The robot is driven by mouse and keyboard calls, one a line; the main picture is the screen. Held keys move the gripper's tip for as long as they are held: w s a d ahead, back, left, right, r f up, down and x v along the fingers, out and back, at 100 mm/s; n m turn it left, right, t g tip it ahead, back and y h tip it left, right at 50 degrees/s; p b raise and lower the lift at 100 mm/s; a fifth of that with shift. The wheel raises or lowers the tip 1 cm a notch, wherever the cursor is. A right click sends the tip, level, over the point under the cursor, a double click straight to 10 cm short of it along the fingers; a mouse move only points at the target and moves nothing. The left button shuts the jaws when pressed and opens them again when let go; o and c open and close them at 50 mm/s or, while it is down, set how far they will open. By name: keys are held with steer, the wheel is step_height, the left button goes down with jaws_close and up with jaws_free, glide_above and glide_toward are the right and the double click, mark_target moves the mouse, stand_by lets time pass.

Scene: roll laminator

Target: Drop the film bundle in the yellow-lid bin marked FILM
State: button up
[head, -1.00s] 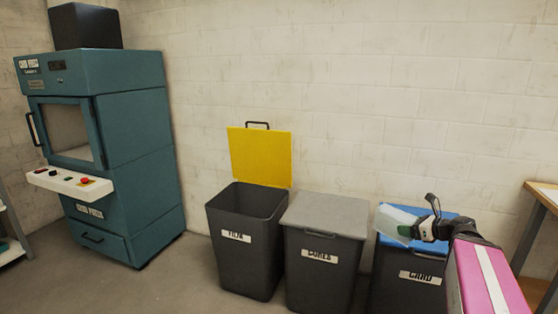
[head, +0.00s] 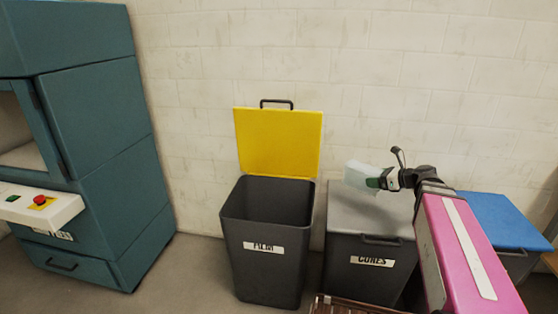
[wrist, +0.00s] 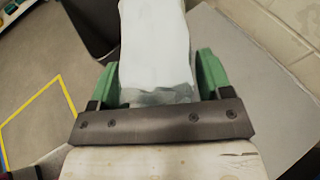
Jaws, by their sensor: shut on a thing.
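The film bin (head: 266,262) is dark grey and marked FILM. Its yellow lid (head: 280,143) stands open against the wall, and the bin's mouth shows dark inside. My gripper (head: 376,182) is shut on the pale, translucent film bundle (head: 361,177), which points left. In the head view they appear over the grey-lidded CORES bin, to the right of the FILM bin's mouth. In the wrist view the film bundle (wrist: 155,45) sits between the green fingers of my gripper (wrist: 157,80).
The CORES bin (head: 350,276) has a shut grey lid and stands just right of the FILM bin. A blue-lidded bin (head: 508,222) is further right. A teal press (head: 95,130) stands at left. A brown slatted edge (head: 340,306) shows at the bottom.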

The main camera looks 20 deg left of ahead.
steer(key=a+r+n+g+y, duration=0.15)
steer(key=a+n+g, duration=0.5)
steer(key=a, duration=2.95)
step_height(320, 180, down, 6)
steer(key=shift+s+f+g, duration=0.15)
steer(key=shift+s+g, duration=0.2)
steer(key=shift+s, duration=0.1)
steer(key=o, duration=1)
steer(key=shift+c, duration=0.2)
steer(key=v, duration=1)
steer(key=shift+d+r, duration=0.3)
steer(key=shift+r, duration=0.05)
